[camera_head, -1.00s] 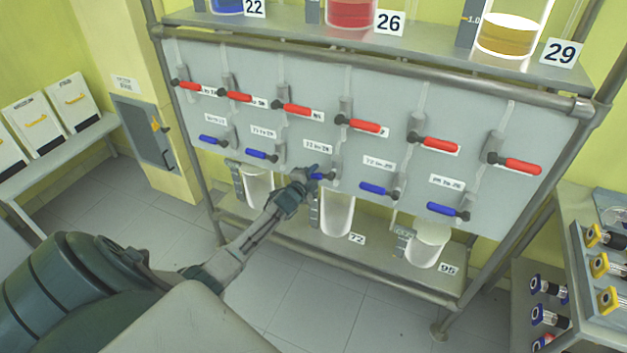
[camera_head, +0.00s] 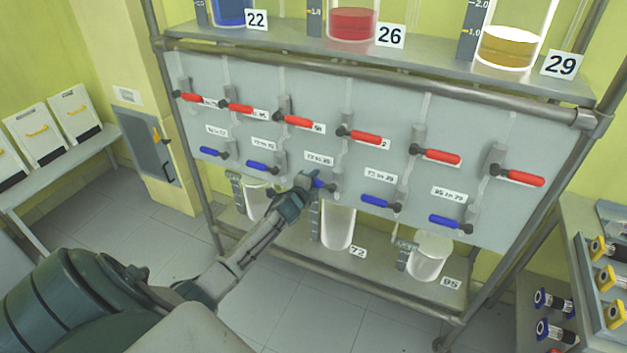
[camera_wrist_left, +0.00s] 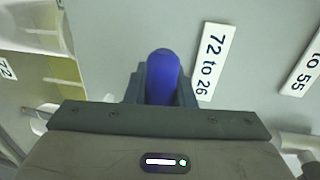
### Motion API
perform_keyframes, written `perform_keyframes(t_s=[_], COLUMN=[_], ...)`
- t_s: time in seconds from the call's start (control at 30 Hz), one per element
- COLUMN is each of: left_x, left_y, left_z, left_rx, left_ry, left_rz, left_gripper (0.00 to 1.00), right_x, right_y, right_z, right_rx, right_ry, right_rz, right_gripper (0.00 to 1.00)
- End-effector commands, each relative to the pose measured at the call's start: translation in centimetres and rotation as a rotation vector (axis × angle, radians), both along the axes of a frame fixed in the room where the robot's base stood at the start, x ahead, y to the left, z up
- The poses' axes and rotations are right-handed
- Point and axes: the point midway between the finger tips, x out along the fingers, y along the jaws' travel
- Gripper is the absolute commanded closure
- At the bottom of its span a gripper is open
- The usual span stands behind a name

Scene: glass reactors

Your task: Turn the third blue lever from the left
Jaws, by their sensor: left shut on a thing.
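A grey panel carries a row of blue levers below a row of red levers. The third blue lever from the left (camera_head: 322,185) shows partly in the head view, its left part covered by my left gripper (camera_head: 308,183). In the left wrist view the blue handle (camera_wrist_left: 163,78) stands between the two fingers of my left gripper (camera_wrist_left: 162,88), which are closed on it. A label reading "72 to 26" (camera_wrist_left: 210,62) is beside it. The other blue levers, such as the second (camera_head: 262,167) and the fourth (camera_head: 380,203), are free. My right gripper is not in view.
Red levers (camera_head: 297,121) run above the blue row. Glass vessels with blue, red (camera_head: 352,24) and amber liquid stand on the top shelf (camera_head: 430,56). Clear vessels (camera_head: 338,225) stand below the panel. A rack with bottles (camera_head: 597,285) is at the right.

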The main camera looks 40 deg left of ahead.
Motion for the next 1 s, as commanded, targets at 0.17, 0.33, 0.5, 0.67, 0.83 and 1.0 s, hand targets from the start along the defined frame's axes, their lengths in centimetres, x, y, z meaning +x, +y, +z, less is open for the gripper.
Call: perform_keyframes(t_s=[0.17, 0.33, 0.5, 0.67, 0.83, 1.0], left_x=[0.0, 0.0, 0.0, -0.2, -1.6, -4.3], left_y=[0.0, 0.1, 0.0, 0.0, -0.3, -0.9], left_z=[0.0, 0.0, 0.0, 0.0, 0.0, 0.3], left_rx=[0.005, 0.004, 0.003, 0.003, 0.004, 0.006], left_ry=[0.001, 0.001, 0.001, 0.001, 0.000, 0.000], left_rz=[0.000, 0.000, 0.000, 0.000, -0.002, -0.003], left_gripper=[1.00, 0.56, 0.56, 0.56, 0.56, 0.56], right_x=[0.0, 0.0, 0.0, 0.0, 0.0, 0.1], right_y=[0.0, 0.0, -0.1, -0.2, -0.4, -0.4], right_z=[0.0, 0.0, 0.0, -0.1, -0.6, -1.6], right_rx=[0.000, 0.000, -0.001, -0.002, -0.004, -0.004], right_ry=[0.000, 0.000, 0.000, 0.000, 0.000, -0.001], right_rz=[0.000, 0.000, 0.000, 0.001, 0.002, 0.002], right_gripper=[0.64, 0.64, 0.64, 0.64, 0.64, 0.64])
